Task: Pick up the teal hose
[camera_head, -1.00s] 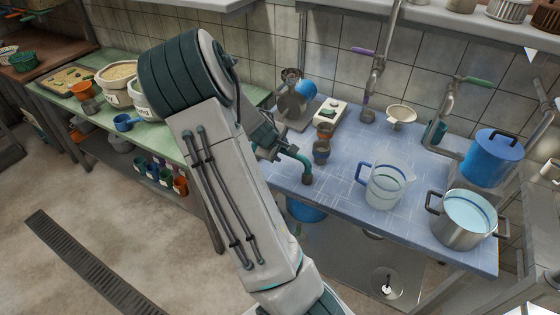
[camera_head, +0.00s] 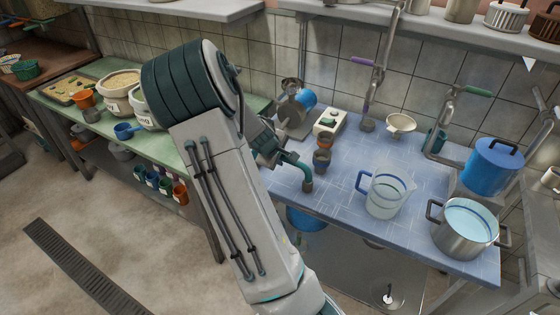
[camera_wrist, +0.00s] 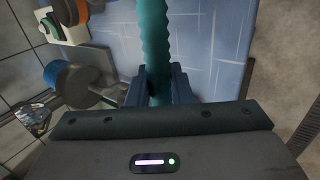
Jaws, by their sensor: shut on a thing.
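The teal hose (camera_head: 298,161) is a short ribbed tube that bends down to a darker end at the left part of the blue tiled table. In the wrist view the hose (camera_wrist: 153,40) runs from the top edge down between the two dark fingers. My gripper (camera_wrist: 160,85) is shut on it, with a finger on each side. In the head view my gripper (camera_head: 272,147) is partly hidden behind my arm. The hose's end hangs beside small stacked cups (camera_head: 322,158) and appears to be above the table (camera_head: 340,190); the exact gap is unclear.
A clear jug (camera_head: 387,192) and a steel pot (camera_head: 464,224) stand to the right on the table. A grinder-like machine (camera_head: 296,105) and a white device (camera_head: 329,122) are behind the gripper. Taps and a funnel (camera_head: 400,124) are at the back. The table's front-middle is clear.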

